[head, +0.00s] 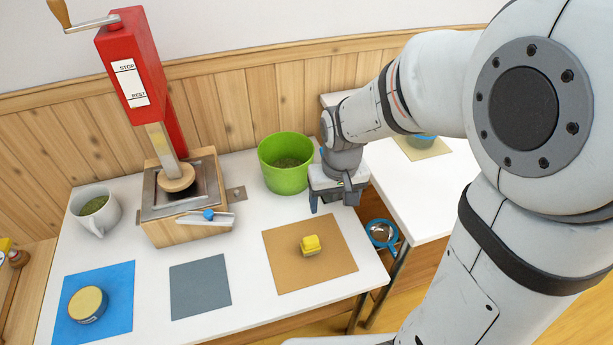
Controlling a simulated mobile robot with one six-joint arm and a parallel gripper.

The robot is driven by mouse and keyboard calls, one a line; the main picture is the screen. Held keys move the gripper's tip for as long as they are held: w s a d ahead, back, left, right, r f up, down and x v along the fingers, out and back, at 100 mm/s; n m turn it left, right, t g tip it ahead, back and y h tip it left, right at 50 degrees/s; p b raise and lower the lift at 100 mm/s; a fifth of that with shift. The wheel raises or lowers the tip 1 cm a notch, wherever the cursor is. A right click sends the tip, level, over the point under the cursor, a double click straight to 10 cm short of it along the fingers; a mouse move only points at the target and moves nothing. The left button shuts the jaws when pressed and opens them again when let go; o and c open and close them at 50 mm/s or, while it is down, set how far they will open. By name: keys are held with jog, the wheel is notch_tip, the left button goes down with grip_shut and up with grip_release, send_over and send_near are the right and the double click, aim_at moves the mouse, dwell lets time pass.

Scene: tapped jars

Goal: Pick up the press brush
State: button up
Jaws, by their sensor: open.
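No thing is plainly recognisable as the press brush. A small yellow block (311,243) with a paler lower part sits on the tan mat (285,277); I cannot tell if it is a brush. A brown, round-ended item (18,257) at the far left edge is partly cut off and also unclear. The red press (137,75) stands at the back, its round wooden foot over a metal-topped wooden box (190,233). My gripper (333,200) is open, fingers down, right of the green pot and behind the tan mat. No object shows between its fingers.
The green pot (286,176) holds green matter, as does a white mug (94,209). A yellow-lidded jar (87,303) sits on a blue mat (121,279). The grey mat (200,286) is bare. A blue-rimmed round item (381,233) is beside the right edge. Another white table (436,190) stands right.

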jog(key=n+b, duration=0.1)
jog(key=b, duration=0.3)
send_over(310, 238)
jog(key=shift+g, duration=0.4)
jog(key=f, duration=0.8)
jog(key=w+f, duration=0.1)
jog(key=f, duration=0.3)
jog(key=shift+f, duration=0.4)
jog(key=f, duration=0.2)
jog(key=f+b, duration=0.1)
jog(key=f, duration=0.2)
jog(key=s+f+b, duration=0.1)
jog(key=f, duration=0.2)
jog(key=shift+c, duration=0.5)
